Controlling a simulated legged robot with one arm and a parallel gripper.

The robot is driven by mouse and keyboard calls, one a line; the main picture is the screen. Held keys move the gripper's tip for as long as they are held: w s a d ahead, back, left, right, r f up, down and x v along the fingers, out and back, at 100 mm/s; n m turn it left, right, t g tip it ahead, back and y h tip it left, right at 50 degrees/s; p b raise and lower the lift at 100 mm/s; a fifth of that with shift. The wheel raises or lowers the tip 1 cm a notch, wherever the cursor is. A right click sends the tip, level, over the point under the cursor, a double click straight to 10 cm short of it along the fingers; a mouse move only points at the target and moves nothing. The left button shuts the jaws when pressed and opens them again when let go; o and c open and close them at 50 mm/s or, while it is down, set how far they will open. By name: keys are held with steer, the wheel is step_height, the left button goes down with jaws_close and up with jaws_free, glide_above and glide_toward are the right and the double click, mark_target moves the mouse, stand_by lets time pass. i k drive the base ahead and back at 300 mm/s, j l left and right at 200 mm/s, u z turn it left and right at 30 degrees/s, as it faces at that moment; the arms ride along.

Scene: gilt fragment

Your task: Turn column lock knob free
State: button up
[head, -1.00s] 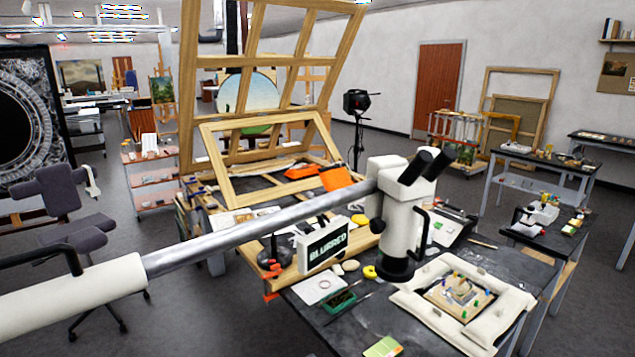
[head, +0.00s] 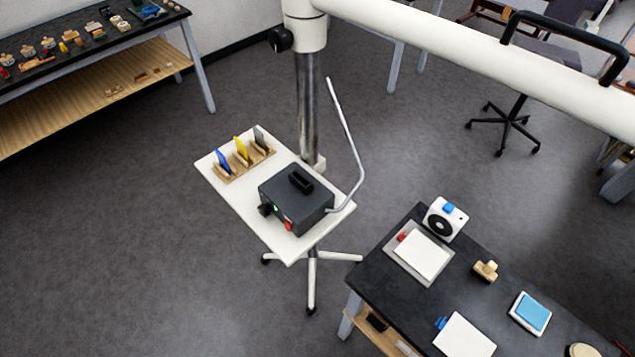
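A chrome column (head: 308,110) rises from a wheeled stand in the head view. A white collar (head: 305,28) sits near the column's visible top, where a thick white boom arm (head: 440,40) runs off to the right. A black knob (head: 280,39) sticks out from the left side of the collar. I cannot tell whether it is tight or loose. The collar's top is cut off by the picture edge. My gripper is not in view.
The stand's white tray (head: 238,205) holds a dark box (head: 296,200) with a bent metal tube and a rack of coloured cards. A black table (head: 400,290) stands at lower right, a bench (head: 95,50) at upper left. Floor (head: 130,240) left of the stand is clear.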

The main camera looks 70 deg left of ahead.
mark_target(280, 38)
steer(key=u, duration=2.6)
